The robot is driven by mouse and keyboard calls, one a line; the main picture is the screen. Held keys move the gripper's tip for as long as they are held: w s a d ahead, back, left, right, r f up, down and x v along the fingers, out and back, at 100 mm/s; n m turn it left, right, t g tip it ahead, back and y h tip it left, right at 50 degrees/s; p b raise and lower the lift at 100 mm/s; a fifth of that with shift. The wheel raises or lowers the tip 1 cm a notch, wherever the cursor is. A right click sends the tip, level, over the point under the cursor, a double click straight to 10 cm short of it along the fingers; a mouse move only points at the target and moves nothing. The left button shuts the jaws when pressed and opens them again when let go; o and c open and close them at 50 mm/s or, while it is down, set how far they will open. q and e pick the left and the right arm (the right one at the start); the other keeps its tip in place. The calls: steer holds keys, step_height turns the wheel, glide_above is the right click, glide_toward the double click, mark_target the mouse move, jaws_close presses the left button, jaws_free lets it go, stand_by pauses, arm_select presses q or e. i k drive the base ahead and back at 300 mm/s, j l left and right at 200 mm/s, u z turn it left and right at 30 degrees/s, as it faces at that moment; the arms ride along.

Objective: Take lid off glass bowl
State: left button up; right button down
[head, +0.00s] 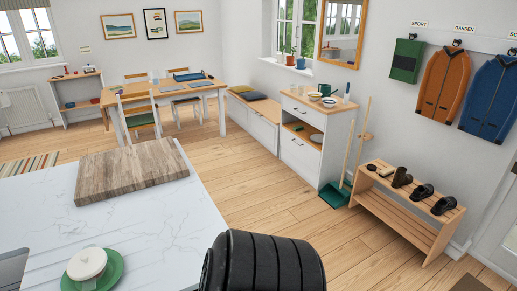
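Small bowls (315,97) stand on the far wooden-topped sideboard, too small to tell if one is glass or lidded. Neither of my grippers is in view.
A thick wooden board (130,170) lies on the marble counter (150,225), with bare counter in front of it. A grey object (12,270) is cut off at the left edge. Beyond are a dining table (165,92), the sideboard (302,155), a shoe rack (405,215) and open wooden floor.

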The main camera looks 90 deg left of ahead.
mark_target(88, 263)
steer(key=u, duration=4.25)
steer(key=j, duration=0.3)
steer(key=i+j+z, duration=0.15)
steer(key=j, duration=0.1)
